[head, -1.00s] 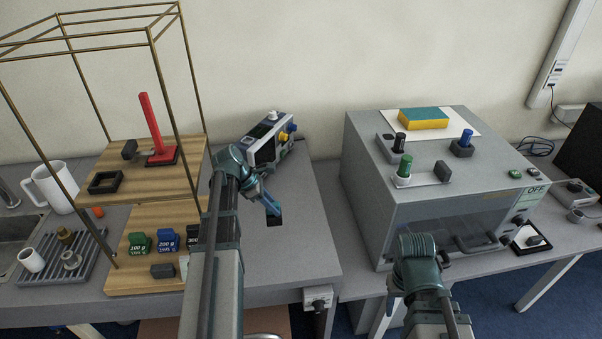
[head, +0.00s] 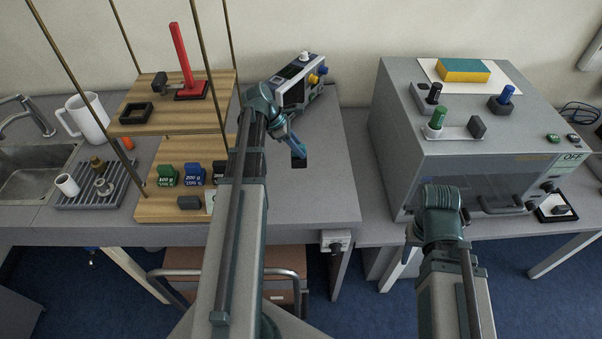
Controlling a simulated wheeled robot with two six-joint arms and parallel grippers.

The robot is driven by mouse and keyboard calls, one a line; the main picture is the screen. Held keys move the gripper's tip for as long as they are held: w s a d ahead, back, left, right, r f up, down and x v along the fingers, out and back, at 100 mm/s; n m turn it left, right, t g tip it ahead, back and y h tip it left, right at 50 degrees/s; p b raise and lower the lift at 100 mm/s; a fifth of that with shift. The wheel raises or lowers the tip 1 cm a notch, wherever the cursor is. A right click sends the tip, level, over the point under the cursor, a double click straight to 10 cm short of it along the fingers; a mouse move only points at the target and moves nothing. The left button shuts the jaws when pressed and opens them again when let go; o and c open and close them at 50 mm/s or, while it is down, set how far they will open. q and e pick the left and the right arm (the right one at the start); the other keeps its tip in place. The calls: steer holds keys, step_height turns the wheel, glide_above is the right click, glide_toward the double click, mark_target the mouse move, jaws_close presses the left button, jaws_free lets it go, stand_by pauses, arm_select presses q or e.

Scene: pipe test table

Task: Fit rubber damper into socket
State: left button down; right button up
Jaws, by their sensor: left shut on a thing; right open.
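My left gripper (head: 297,150) is shut on a small black piece (head: 299,162), which looks like the rubber damper. A black square frame with an opening (head: 136,112), perhaps the socket, lies on the upper wooden shelf at the left, well away from the held piece. My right arm reaches toward the grey cabinet's front; its wrist shows, but its fingers are hidden.
The instrument (head: 299,82) stands just behind my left gripper. A red post (head: 181,55) and brass frame rods rise at the wooden shelves. Coloured weights (head: 194,173) sit on the lower shelf. The grey cabinet (head: 440,80) stands right. The bench right of my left gripper is clear.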

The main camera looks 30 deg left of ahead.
arm_select(q)
steer(key=shift+f+b, duration=4.25)
steer(key=shift+f, duration=0.3)
steer(key=shift+f, duration=0.1)
steer(key=shift+f, duration=0.15)
steer(key=c, duration=0.6)
jaws_free()
steer(key=shift+c, duration=0.2)
steer(key=p+v, duration=0.1)
steer(key=v, duration=0.1)
steer(key=p+v, duration=0.4)
steer(key=shift+w+d+r, duration=0.1)
steer(key=shift+d+r, duration=0.15)
steer(key=shift+r, duration=0.15)
steer(key=shift+s+a+r+p, duration=0.25)
steer(key=shift+a+r+p, duration=0.15)
steer(key=shift+p, duration=0.3)
steer(key=shift+d, duration=0.15)
